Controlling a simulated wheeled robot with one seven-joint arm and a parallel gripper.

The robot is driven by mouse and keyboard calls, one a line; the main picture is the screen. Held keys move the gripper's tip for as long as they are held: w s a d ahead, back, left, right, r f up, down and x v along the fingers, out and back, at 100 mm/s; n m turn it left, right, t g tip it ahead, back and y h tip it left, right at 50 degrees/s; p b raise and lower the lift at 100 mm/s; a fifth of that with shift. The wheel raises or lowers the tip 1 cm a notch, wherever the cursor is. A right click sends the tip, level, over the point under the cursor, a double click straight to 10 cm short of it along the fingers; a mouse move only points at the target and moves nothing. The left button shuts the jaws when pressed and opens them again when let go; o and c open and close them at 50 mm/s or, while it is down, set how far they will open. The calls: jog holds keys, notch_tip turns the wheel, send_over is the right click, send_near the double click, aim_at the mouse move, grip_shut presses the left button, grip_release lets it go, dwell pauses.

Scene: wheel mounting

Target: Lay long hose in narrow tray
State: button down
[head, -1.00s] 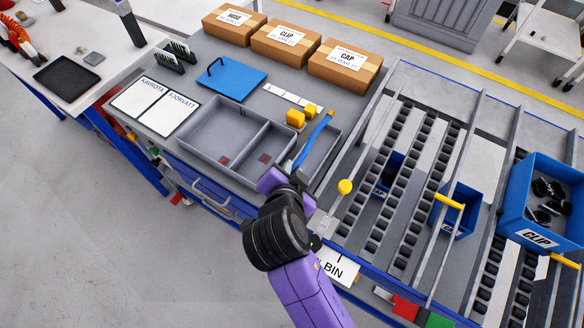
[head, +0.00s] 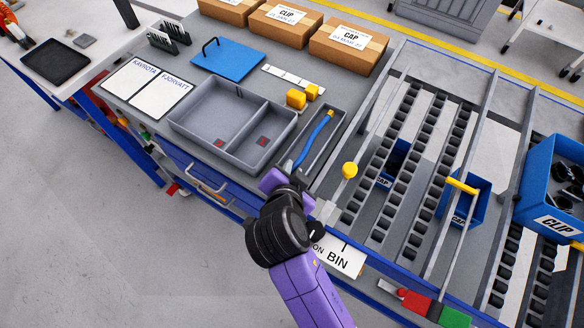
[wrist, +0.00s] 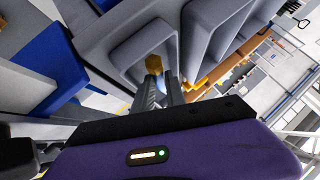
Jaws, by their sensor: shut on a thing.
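A long blue hose (head: 316,139) with an orange-yellow far end runs forward from my gripper (head: 290,168). My gripper is shut on the near end of the hose. The hose lies along the inside of the narrow grey tray (head: 340,127), as seen from above; I cannot tell whether it touches the floor. In the wrist view, my fingers (wrist: 163,92) point into a grey tray (wrist: 118,52), and the hose's orange-yellow end (wrist: 154,65) shows beyond them. My wrist hides the tray's near end in the head view.
Yellow blocks (head: 296,98) sit behind.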

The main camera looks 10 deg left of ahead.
jog(key=c, duration=1.3)
grip_release()
jog(key=shift+f, duration=0.1)
jog(key=shift+d+f, duration=0.1)
jog(key=shift+d, duration=0.05)
jog(key=shift+s, duration=0.1)
jog(key=v, duration=0.7)
jog(key=shift+s+r+b, duration=0.1)
jog(key=shift+r+b, duration=0.2)
jog(key=shift+b, duration=0.05)
jog(key=shift+s+r, duration=0.15)
jog(key=shift+a, duration=0.2)
